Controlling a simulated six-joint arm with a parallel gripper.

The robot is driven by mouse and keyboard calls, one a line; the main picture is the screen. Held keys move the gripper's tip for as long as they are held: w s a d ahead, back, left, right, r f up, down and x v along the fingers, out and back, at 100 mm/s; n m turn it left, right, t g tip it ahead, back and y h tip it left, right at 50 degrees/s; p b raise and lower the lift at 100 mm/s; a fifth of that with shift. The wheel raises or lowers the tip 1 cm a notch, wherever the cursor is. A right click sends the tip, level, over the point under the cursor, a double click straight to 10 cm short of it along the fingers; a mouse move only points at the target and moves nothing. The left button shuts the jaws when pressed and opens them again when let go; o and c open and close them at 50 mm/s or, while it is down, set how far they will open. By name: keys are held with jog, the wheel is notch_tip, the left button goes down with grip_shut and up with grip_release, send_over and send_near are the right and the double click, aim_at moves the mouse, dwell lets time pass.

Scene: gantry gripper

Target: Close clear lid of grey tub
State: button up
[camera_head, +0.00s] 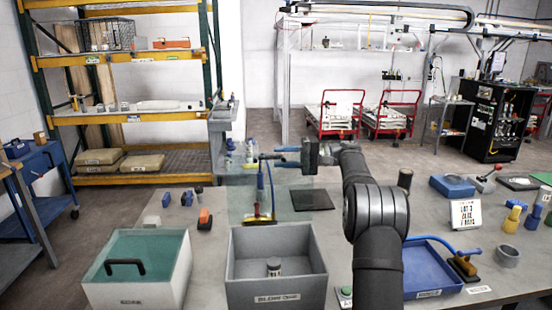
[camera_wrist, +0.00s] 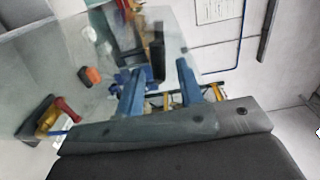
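The grey tub (camera_head: 240,285) stands at the front middle of the table, open at the top, with a small dark cylinder (camera_head: 274,268) inside. Its clear lid (camera_head: 240,205) looks raised as a faint greenish pane behind the tub's back rim. My gripper (camera_head: 276,157) is above and behind the tub, pointing left, its two blue fingers apart. The wrist view shows the fingers (camera_wrist: 160,70) spread, with a see-through pane (camera_wrist: 110,65) around and beyond them. I cannot tell whether the fingers touch the lid.
A white tub (camera_head: 140,292) with a teal clear lid (camera_head: 150,250) and black handle stands left of the grey tub. A blue tray (camera_head: 430,285) lies to the right.

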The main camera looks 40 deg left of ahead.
jog(key=shift+x, duration=1.2)
grip_shut()
jog(key=shift+d, duration=0.1)
